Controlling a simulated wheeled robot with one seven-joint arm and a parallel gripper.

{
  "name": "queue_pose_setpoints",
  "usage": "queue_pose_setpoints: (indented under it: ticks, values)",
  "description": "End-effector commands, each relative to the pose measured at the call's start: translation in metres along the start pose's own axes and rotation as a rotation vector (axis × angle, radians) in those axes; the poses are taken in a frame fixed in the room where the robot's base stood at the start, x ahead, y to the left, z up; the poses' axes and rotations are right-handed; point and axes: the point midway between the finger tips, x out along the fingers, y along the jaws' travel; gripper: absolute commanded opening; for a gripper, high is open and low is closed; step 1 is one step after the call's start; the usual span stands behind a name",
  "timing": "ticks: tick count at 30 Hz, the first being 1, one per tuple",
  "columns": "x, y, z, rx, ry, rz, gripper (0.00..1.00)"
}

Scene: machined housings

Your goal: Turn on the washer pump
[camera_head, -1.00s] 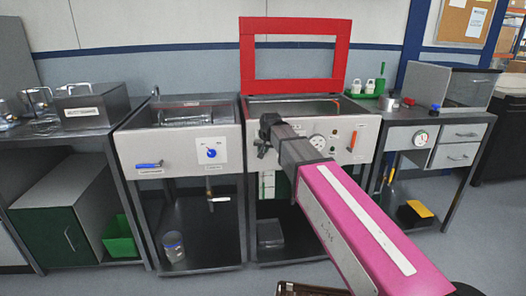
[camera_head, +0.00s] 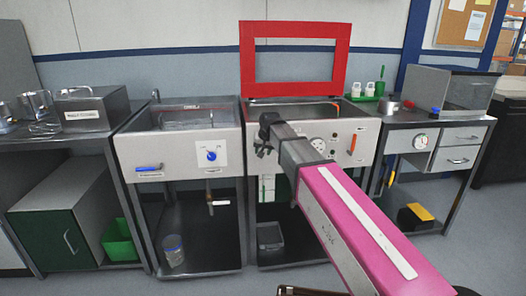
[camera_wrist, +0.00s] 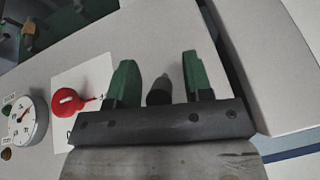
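The station with the red-framed lid (camera_head: 294,22) has a light front panel (camera_head: 375,128) with small gauges and an orange-red handle (camera_head: 353,143). My gripper (camera_head: 262,152) is in front of this panel's left part, and my pink arm covers much of the panel. In the wrist view, a round red knob (camera_wrist: 67,100) sits on a white marked plate, left of my gripper (camera_wrist: 160,75). The green fingers are apart. A dark rounded post (camera_wrist: 160,92) shows between them; I cannot tell whether it is on the panel or on me. The fingers do not touch the red knob.
A round gauge (camera_wrist: 22,120) is left of the red knob. To the left stands a sink unit with a blue knob (camera_head: 211,152) and a blue lever (camera_head: 149,168). To the right is a bench with drawers (camera_head: 455,158). Floor in front is clear.

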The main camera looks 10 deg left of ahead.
Motion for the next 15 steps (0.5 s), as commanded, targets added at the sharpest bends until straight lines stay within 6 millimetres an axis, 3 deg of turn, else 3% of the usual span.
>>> queue_pose_setpoints:
  ticks: [8, 15]
  values:
    - [-0.011, 0.000, 0.001, 0.000, 0.000, -0.001, 0.46]
    - [-0.051, 0.000, 0.001, 0.000, 0.003, -0.001, 0.46]
